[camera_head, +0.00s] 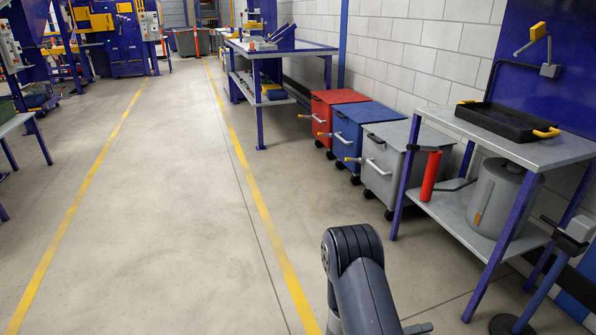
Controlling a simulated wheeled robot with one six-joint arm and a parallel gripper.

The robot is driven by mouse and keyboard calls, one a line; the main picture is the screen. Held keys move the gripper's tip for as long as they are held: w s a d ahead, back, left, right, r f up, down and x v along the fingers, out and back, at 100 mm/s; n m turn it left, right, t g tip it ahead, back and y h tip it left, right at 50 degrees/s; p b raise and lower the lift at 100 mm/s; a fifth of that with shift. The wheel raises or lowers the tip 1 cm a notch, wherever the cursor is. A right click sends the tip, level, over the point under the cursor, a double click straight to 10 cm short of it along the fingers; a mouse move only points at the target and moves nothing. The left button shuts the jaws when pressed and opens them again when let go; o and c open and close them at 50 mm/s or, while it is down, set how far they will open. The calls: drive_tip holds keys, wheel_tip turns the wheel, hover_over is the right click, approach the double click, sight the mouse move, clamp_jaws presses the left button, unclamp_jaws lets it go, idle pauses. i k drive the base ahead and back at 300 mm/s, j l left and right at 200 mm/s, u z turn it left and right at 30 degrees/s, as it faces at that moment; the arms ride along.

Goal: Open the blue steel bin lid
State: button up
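The blue steel bin (349,150) stands against the white block wall, right of the middle, between a red bin (326,110) and a grey bin (384,173). Its flat blue lid (371,112) is down and looks shut. A pale bar handle (342,138) is on its front, and a small yellow-tipped lever (325,134) sticks out to the left. The grey bin hides part of its near side. My dark arm rises at the bottom middle, well short of the bins. My gripper's fingers do not show.
A workbench (540,152) with a black tray (506,120) stands at right; a red cylinder (430,176) hangs at its left side. Another blue-legged bench (281,48) stands beyond the bins. The floor (180,190) left of the bins, with yellow lines, is clear.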

sight(365, 113)
drive_tip(key=i+u, duration=0.1)
drive_tip(key=i, duration=1.25)
drive_tip(key=i+u, duration=0.15)
drive_tip(key=i, duration=0.55)
drive_tip(key=i+u, duration=0.1)
drive_tip(key=i, duration=0.55)
drive_tip(key=i+l+u, duration=0.1)
drive_tip(key=i, duration=0.6)
drive_tip(key=l, duration=0.1)
